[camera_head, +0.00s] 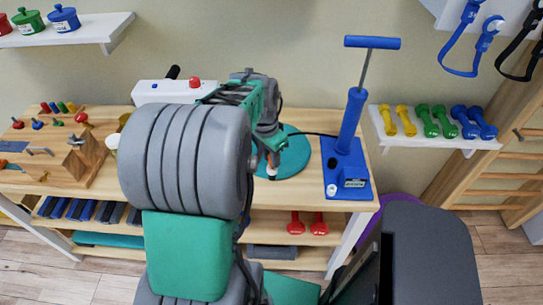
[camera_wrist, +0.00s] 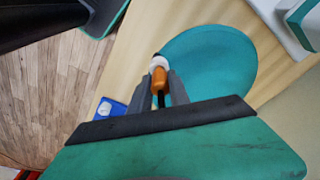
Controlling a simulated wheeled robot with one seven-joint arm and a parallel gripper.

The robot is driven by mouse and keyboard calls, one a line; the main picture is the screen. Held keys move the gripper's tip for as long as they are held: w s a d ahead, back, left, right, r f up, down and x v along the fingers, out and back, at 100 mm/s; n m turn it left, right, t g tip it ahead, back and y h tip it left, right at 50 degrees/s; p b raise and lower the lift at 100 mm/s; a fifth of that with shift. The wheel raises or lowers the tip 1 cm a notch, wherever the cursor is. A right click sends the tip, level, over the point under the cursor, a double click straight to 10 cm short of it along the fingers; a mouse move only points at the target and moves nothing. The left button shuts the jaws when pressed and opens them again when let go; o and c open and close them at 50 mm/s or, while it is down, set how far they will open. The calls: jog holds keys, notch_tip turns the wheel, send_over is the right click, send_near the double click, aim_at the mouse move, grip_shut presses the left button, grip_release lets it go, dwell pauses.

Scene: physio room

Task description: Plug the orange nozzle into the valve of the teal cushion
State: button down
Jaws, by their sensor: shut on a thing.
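The teal cushion (camera_head: 294,158) lies flat on the wooden tabletop, and it also shows in the wrist view (camera_wrist: 215,62) as a round disc. My gripper (camera_wrist: 161,84) is shut on the orange nozzle (camera_wrist: 158,78), over the cushion's edge. In the head view my gripper (camera_head: 270,165) is partly hidden by my arm. A white round piece (camera_wrist: 158,62), apparently the valve, sits at the nozzle's far end beside the cushion's rim. The nozzle lines up with it and looks in contact; I cannot tell how far it is inserted.
A blue hand pump (camera_head: 348,165) stands right of the cushion, with a black hose (camera_head: 312,134) leading from it. A white box with a red knob (camera_head: 175,92) and a wooden peg board (camera_head: 75,160) are to the left. Dumbbells (camera_head: 427,120) sit on a wall shelf at right.

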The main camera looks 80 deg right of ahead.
jog(key=shift+f+b, duration=0.3)
jog(key=shift+f, duration=0.05)
dwell(0.4)
jog(key=c, duration=1.1)
grip_release()
jog(key=shift+c, duration=0.2)
jog(key=shift+r+p, duration=2.35)
jog(key=shift+r, duration=1.15)
